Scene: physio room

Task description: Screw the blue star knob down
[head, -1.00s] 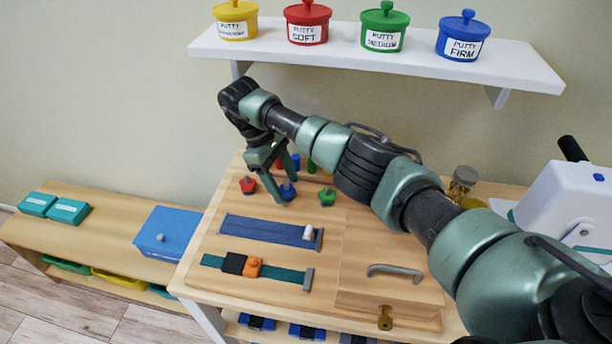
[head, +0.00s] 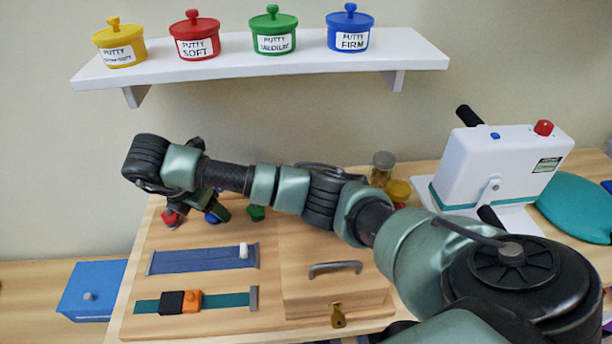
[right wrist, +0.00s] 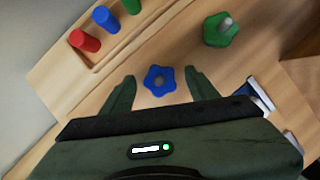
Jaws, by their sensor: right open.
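The blue star knob (head: 212,218) is on the wooden board, between a red star knob (head: 171,218) and a green star knob (head: 256,213). In the right wrist view the blue star knob (right wrist: 160,80) lies between my two fingertips, with a visible gap on each side. My right gripper (right wrist: 160,77) is open and points down over it; in the head view the gripper (head: 198,208) is partly hidden by its own wrist. A grey stud end shows in the blue knob's centre. How far down the knob sits is unclear. My left gripper is out of view.
The green star knob (right wrist: 220,30) and several coloured pegs (right wrist: 103,17) stand close by. A blue strap (head: 200,260), an orange-black buckle (head: 180,302) and a handled lid (head: 335,285) are nearer on the board. A white shelf (head: 270,63) with putty pots hangs above.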

